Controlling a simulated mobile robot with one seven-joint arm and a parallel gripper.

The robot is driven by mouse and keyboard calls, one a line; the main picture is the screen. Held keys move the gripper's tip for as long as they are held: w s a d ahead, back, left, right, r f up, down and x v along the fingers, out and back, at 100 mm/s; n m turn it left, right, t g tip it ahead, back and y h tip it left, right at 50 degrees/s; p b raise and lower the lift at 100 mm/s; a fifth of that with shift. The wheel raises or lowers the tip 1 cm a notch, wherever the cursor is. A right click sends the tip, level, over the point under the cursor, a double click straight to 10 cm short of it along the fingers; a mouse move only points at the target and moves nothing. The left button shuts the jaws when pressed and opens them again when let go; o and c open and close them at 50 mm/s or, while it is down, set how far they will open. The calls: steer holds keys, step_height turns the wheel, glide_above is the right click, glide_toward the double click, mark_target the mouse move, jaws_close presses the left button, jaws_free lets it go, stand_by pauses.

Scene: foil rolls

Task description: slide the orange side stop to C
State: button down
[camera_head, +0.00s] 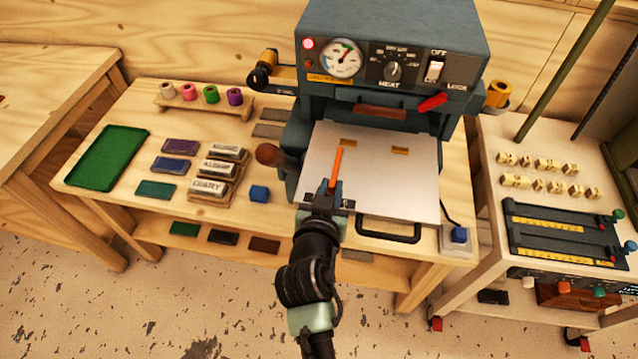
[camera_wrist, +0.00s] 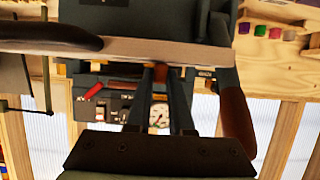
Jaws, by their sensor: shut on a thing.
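The orange side stop (camera_head: 337,165) is a thin orange strip lying lengthwise on the pale flat bed (camera_head: 385,188) of the press, left of its middle. My gripper (camera_head: 333,187) reaches in from the front and is shut on the near end of the strip. In the wrist view, the fingers of my gripper (camera_wrist: 160,90) close around a small orange-brown end of the side stop (camera_wrist: 160,72), below the pale edge of the bed (camera_wrist: 210,54). My gripper hides the near end of the stop in the head view. No letter C is legible in either view.
The press (camera_head: 395,55) stands behind the bed. Two brass pieces lie at the bed's back, one (camera_head: 400,151) on the right. A black handle (camera_head: 388,237) juts from the front; a brown knob (camera_head: 268,154) is left. The bed right of the stop is mostly clear.

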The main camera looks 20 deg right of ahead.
steer(key=c, duration=0.8)
jaws_free()
steer(key=b+v, duration=0.3)
steer(key=v, duration=1)
steer(key=shift+f, duration=0.1)
